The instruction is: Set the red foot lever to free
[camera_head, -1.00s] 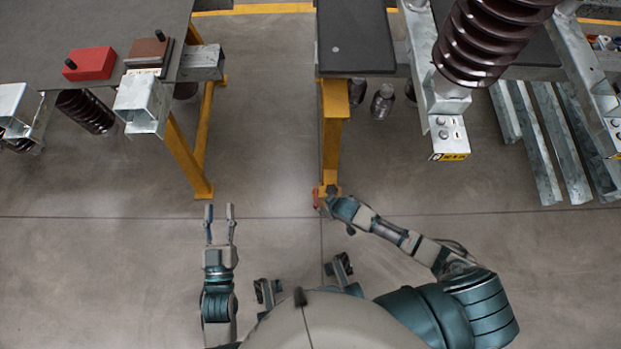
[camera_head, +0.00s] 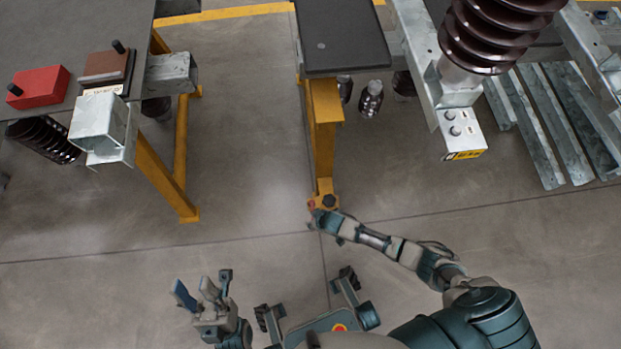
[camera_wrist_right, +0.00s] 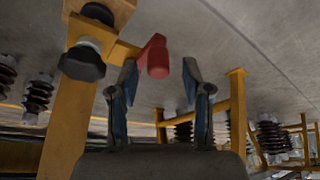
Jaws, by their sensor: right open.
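The red foot lever (camera_wrist_right: 155,57) sticks out from the yellow foot (camera_wrist_right: 120,48) of a table leg in the right wrist view. Its rounded end lies between the fingertips of my right gripper (camera_wrist_right: 160,77), closer to the left finger. The fingers are apart, and I cannot tell whether the left one touches the lever. In the head view only a bit of the lever (camera_head: 311,205) shows beside my right gripper (camera_head: 320,220), which hides the rest. My left gripper (camera_head: 203,290) is open and empty above the floor at the lower left.
A dark knob (camera_wrist_right: 82,62) sits on the yellow foot beside the lever. Grey tables with yellow legs stand left (camera_head: 85,30) and centre (camera_head: 345,45). A ribbed brown insulator (camera_head: 490,35) on a metal beam overhangs at upper right. The floor between the tables is clear.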

